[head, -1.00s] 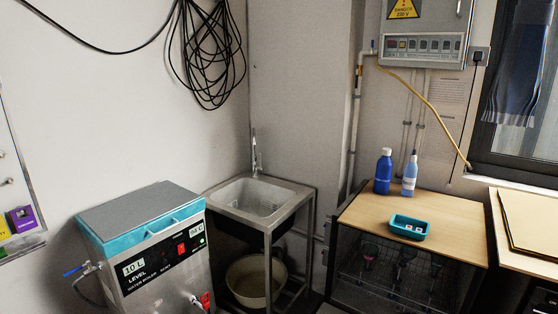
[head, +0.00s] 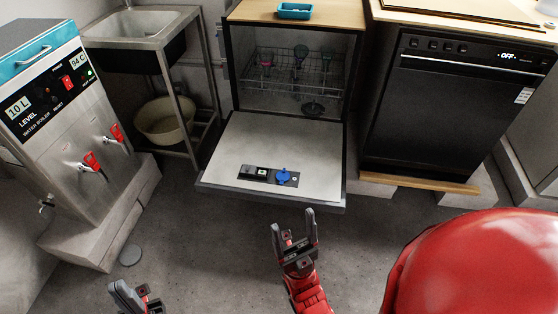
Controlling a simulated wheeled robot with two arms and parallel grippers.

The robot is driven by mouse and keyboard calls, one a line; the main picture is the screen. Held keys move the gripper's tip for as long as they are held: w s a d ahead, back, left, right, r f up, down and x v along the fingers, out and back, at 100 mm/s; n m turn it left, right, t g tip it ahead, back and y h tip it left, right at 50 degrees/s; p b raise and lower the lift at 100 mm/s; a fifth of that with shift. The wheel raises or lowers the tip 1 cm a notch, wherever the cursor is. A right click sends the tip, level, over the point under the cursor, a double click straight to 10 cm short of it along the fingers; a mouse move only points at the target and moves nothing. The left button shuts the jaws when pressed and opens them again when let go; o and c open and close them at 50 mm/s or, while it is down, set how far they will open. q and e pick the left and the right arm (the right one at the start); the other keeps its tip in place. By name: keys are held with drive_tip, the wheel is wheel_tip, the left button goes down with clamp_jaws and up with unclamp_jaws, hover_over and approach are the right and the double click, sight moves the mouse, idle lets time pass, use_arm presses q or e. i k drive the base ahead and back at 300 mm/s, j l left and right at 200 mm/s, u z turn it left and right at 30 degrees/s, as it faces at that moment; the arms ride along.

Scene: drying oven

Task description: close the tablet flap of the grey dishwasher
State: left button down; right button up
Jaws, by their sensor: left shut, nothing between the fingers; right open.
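The dishwasher (head: 232,65) stands in the middle of the head view with its grey door (head: 240,140) lowered flat towards me. A dark dispenser panel (head: 268,176) is set in the inner face of the door. At its left part is a dark tablet flap (head: 252,171); it is too small to tell how far it stands open. A blue cap (head: 283,176) is at its right part. My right gripper (head: 295,226) is open and empty, in front of the door's near edge and apart from it. My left gripper (head: 131,294) is shut and empty at the bottom left, far from the door.
The rack (head: 290,70) inside the dishwasher holds several items. A teal tray (head: 294,10) lies on top. A black appliance (head: 455,100) stands to the right. A sink (head: 140,25) and a steel water boiler (head: 70,110) stand to the left.

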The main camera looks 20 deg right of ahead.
sight(250, 169)
drive_tip(key=i+l, duration=1)
drive_tip(key=i+j+u, duration=0.05)
